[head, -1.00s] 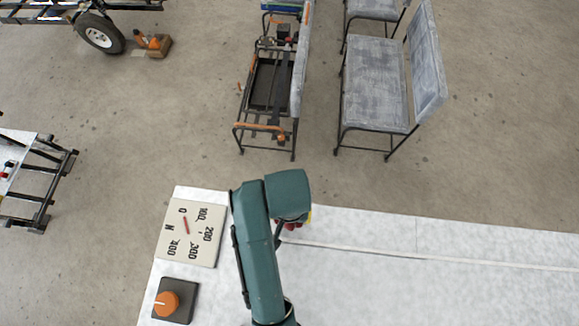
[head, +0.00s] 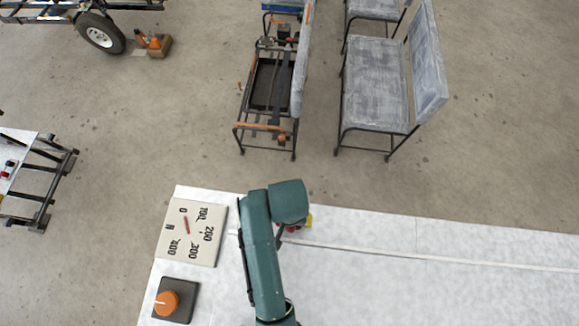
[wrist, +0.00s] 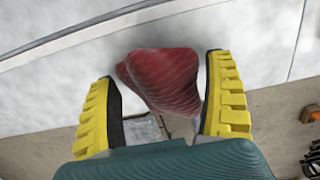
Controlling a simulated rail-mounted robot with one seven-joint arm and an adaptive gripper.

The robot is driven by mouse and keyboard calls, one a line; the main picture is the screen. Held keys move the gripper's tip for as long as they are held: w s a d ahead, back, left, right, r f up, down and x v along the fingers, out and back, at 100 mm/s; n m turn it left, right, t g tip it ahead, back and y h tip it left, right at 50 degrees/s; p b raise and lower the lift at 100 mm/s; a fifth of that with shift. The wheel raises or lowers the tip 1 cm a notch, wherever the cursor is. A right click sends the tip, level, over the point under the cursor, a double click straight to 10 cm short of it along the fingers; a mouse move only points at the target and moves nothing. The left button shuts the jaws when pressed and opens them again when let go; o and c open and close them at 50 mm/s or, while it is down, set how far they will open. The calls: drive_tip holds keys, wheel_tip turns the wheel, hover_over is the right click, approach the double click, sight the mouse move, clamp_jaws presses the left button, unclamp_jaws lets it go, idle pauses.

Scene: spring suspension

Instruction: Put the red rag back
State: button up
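The red rag (wrist: 165,82) is a bunched, ribbed, slightly blurred bundle between the fingertips in the wrist view. My gripper (wrist: 163,85) has its two yellow-backed, dark-padded fingers spread wide around it. A gap shows between the rag and the left finger; its right side lies close to the right finger, and I cannot tell whether they touch. In the wrist view the rag overlaps the table's edge, and its height over the table is unclear. In the head view, my gripper (head: 306,222) is mostly hidden behind my teal arm, with bits of yellow and red showing.
The white table (head: 420,270) is clear to the right of my arm. A dial plate (head: 190,233) and an orange knob (head: 167,302) are at its left end. Beyond lie bare floor, metal frames and a grey bench (head: 375,85).

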drive_tip(key=shift+o, duration=0.4)
wheel_tip(320, 180, up, 12)
drive_tip(key=w+r+t, duration=0.6)
drive_tip(key=w+r, duration=0.1)
drive_tip(key=w, duration=0.4)
drive_tip(key=w+d+r+t, duration=0.1)
drive_tip(key=w+r+t, duration=0.15)
drive_tip(key=r, duration=0.35)
drive_tip(key=w+d+r+t, duration=0.2)
drive_tip(key=r+t, duration=0.2)
drive_tip(key=r, duration=0.2)
drive_tip(key=s+d+r+t, duration=0.1)
drive_tip(key=s+r+t, duration=0.1)
drive_tip(key=r, duration=0.5)
drive_tip(key=s+d+r+t, duration=0.1)
drive_tip(key=s+r+t, duration=0.1)
drive_tip(key=r+t, duration=0.2)
drive_tip(key=s+d+r+n+t, duration=0.1)
drive_tip(key=s+r+t, duration=0.2)
drive_tip(key=r, duration=0.7)
drive_tip(key=shift+d+t+h, duration=0.35)
drive_tip(key=shift+d+h, duration=0.05)
